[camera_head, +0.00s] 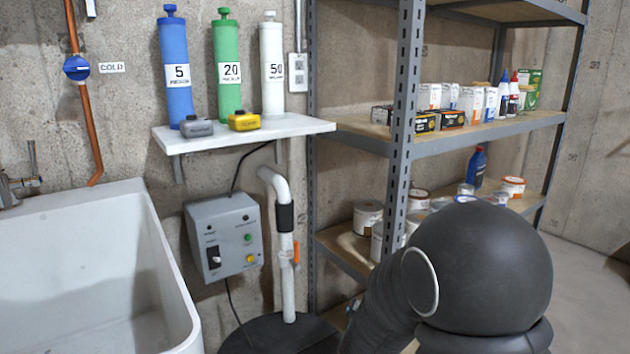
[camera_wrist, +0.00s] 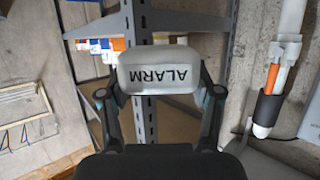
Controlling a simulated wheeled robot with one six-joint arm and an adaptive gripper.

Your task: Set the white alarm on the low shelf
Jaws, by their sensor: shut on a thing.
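The white alarm (camera_wrist: 160,70) is a small rounded block with ALARM printed on it, upside down in the wrist view. My gripper (camera_wrist: 160,93) is shut on it, with one finger on each side. The alarm is held up in front of a grey metal post of the rack. Neither the alarm nor the gripper can be made out in the head view, where my dark arm fills the lower right. A white wall shelf (camera_head: 235,131) bears a grey block (camera_head: 196,127) and a yellow block (camera_head: 244,121). The metal rack also has a lower shelf (camera_head: 345,250) with cans.
Blue (camera_head: 176,100), green (camera_head: 227,95) and white (camera_head: 272,90) cylinders stand at the back of the wall shelf. A control box (camera_head: 224,236) and a white pipe (camera_head: 287,225) are below. A sink (camera_head: 80,250) is at left. The rack's middle shelf (camera_head: 480,133) holds boxes and bottles.

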